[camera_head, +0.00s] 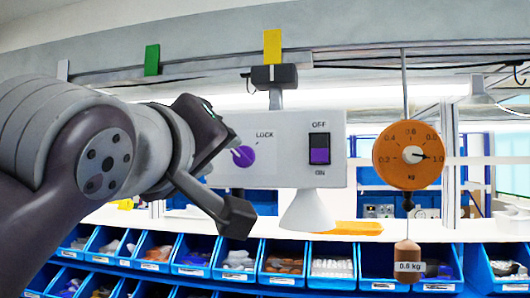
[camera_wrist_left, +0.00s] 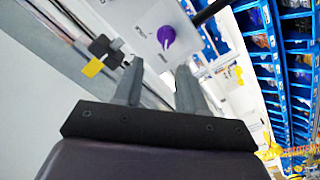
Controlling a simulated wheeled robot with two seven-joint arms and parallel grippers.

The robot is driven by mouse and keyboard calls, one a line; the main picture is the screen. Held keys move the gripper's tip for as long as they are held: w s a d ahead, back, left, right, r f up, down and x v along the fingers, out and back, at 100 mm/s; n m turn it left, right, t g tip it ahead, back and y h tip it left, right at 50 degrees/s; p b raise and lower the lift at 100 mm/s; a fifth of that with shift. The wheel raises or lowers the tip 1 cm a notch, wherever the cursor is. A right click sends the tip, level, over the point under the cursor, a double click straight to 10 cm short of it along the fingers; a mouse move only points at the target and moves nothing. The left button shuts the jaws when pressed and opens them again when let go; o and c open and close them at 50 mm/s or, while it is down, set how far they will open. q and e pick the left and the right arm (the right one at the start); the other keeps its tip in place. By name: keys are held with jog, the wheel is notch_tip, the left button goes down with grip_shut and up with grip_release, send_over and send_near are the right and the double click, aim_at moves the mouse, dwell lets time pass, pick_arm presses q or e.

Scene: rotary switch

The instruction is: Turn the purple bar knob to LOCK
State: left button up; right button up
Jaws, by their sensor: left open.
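The purple bar knob (camera_head: 243,156) is on the front of a white panel box (camera_head: 285,126), partly beside my gripper in the head view. Its white mark points to the upper left, while the LOCK label (camera_head: 265,134) is to its upper right. Any other label by the knob is hidden by my arm. My left gripper (camera_head: 231,172) is open, its fingers apart in front of the panel's left part. In the left wrist view the purple knob (camera_wrist_left: 166,37) lies beyond the open fingertips (camera_wrist_left: 158,68), with nothing between them. My right gripper is out of view.
A purple rocker switch (camera_head: 319,150) marked OFF and ON is on the panel's right. An orange dial scale (camera_head: 409,155) with a hanging weight (camera_head: 407,258) is further right. Blue bins (camera_head: 194,256) line the shelf below. A rail (camera_head: 350,57) runs above.

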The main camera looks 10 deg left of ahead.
pick_arm(q)
jog(key=n+p, duration=0.1)
jog(key=p, duration=0.2)
send_near(240, 157)
jog(key=w, duration=0.2)
jog(key=w+p, duration=0.1)
jog(key=w, duration=0.2)
jog(key=w+p, duration=0.1)
jog(key=w, duration=0.2)
jog(key=shift+d+r, duration=0.25)
jog(key=shift+d, duration=0.05)
jog(key=shift+w+a+p, duration=0.1)
jog(key=shift+a+p, duration=0.05)
jog(key=shift+p, duration=0.15)
jog(key=shift+a+f, duration=0.1)
jog(key=shift+a, duration=0.1)
jog(key=shift+d, duration=0.2)
jog(key=c, duration=0.4)
grip_shut()
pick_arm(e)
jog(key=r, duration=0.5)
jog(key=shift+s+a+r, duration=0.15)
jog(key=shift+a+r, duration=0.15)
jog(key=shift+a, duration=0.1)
